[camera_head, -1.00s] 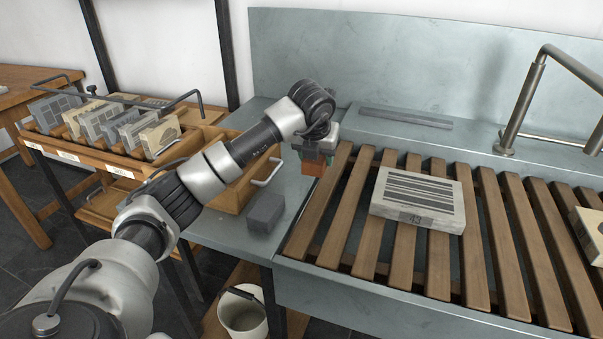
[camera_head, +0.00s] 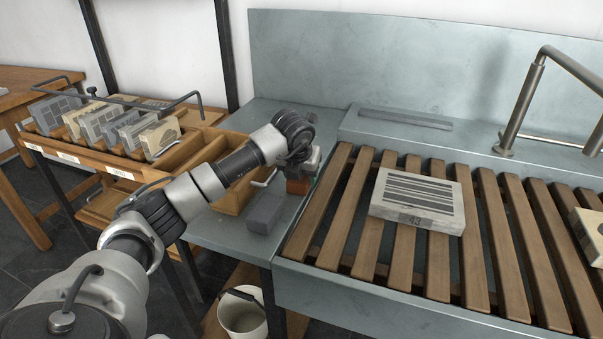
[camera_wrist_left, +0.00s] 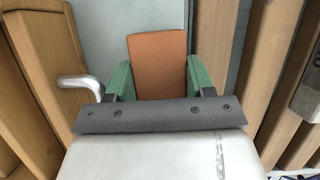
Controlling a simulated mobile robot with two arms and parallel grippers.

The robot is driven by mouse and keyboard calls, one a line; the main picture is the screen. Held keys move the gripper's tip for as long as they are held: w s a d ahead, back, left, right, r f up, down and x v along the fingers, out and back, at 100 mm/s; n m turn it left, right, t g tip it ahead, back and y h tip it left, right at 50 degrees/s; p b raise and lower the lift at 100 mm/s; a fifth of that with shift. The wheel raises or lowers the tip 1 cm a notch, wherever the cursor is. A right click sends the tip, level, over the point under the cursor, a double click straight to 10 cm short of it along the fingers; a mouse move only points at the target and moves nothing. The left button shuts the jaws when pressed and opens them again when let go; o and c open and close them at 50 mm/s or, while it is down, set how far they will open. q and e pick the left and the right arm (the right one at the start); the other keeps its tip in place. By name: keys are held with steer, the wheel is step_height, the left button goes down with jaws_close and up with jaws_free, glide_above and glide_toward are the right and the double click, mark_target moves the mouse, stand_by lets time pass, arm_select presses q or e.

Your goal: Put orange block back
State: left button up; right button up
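The orange block (camera_head: 297,187) is a small brick-coloured piece. It sits between the green fingers of my left gripper (camera_head: 301,177), over the metal surface just left of the slatted rack. In the left wrist view the orange block (camera_wrist_left: 157,66) shows its flat face between the two green fingers (camera_wrist_left: 157,80), which close on its sides. I cannot tell whether its underside touches the metal. A dark grey block (camera_head: 265,212) lies on the metal surface, nearer and to the left of it. My right gripper is not in view.
The slatted wooden rack (camera_head: 340,215) carries a litho stone marked 43 (camera_head: 418,200). An open wooden box (camera_head: 232,197) with a metal handle adjoins the metal surface at left. Several stones stand in a wooden holder (camera_head: 120,168). A white bucket (camera_head: 242,315) stands below.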

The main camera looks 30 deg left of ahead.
arm_select(q)
steer(key=o, duration=0.4)
steer(key=shift+o, duration=0.2)
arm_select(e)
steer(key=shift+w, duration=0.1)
arm_select(q)
steer(key=shift+f, duration=0.15)
steer(key=v, duration=0.9)
steer(key=shift+w+r, duration=0.15)
steer(key=shift+r, duration=0.3)
steer(key=shift+s+d+r, duration=0.1)
steer(key=shift+s+r, duration=0.2)
steer(key=shift+r, duration=0.25)
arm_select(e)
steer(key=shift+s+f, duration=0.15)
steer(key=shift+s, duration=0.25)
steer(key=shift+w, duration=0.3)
